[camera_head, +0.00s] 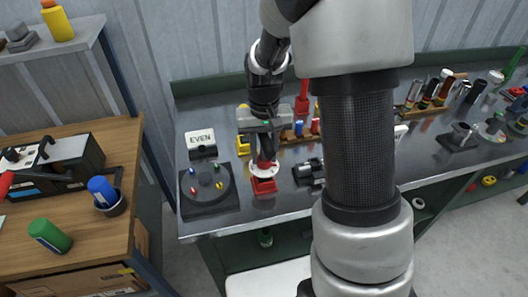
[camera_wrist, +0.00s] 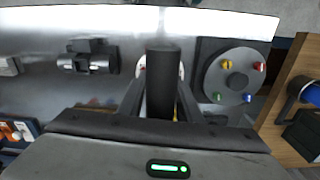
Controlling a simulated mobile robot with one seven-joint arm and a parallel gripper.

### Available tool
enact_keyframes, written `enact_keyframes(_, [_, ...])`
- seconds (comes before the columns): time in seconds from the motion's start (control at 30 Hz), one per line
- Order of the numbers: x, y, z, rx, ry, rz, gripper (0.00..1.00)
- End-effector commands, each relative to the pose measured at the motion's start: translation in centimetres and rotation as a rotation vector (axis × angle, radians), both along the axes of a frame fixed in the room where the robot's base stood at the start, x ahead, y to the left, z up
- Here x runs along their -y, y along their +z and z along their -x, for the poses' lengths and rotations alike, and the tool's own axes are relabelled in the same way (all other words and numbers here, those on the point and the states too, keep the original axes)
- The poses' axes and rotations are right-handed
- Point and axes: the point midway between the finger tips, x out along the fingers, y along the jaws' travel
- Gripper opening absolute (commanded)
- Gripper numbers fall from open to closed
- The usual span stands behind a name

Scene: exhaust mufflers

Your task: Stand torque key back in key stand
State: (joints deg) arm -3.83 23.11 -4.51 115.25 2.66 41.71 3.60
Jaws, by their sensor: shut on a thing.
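My gripper (camera_head: 265,135) points down over the near left part of the metal bench and is shut on the torque key. The key shows in the wrist view as a dark upright cylinder (camera_wrist: 162,75) between the fingers. A pale disc (camera_head: 264,168) shows just below the gripper, with its edges also visible on both sides of the cylinder in the wrist view. A red base (camera_head: 264,186), which looks like the key stand, sits on the bench directly below the disc. I cannot tell whether the key touches or is seated in it; the lower end is hidden.
Left of the red base is a dark plate with a round dial and coloured pegs (camera_head: 206,186). An EVEN sign (camera_head: 201,143) stands behind it. A dark metal fitting (camera_head: 308,172) lies to the right. A rack (camera_head: 298,133) with coloured items is behind.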

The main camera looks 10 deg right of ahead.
Motion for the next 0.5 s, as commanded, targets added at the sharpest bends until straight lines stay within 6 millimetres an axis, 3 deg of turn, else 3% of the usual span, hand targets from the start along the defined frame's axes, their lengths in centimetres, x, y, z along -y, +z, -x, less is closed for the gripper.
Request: enact_keyframes(0.5, [0.0, -1.5, 0.0, 0.001, 0.000, 0.000, 0.00])
